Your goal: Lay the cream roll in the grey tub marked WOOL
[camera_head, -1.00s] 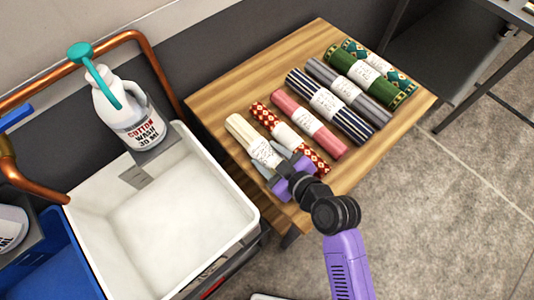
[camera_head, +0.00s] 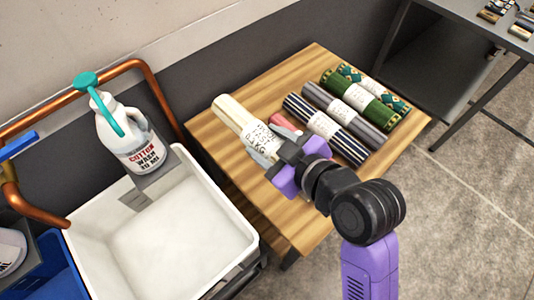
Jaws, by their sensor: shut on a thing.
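The cream roll (camera_head: 236,115) with a white printed label is in my gripper (camera_head: 266,146). My gripper is shut on the roll's near end. The roll points away to the upper left and appears raised above the wooden table (camera_head: 220,160). I see no tub with a readable WOOL mark. A white tub (camera_head: 160,240) stands left of the table, empty inside, with a grey tag on its back edge whose text I cannot read.
A COTTON WASH bottle (camera_head: 127,140) with a teal pump stands behind the white tub. A blue tub (camera_head: 55,272) is at the left edge. Striped (camera_head: 327,128), grey (camera_head: 346,106) and green (camera_head: 360,97) rolls lie on the table. A copper pipe (camera_head: 150,75) runs behind.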

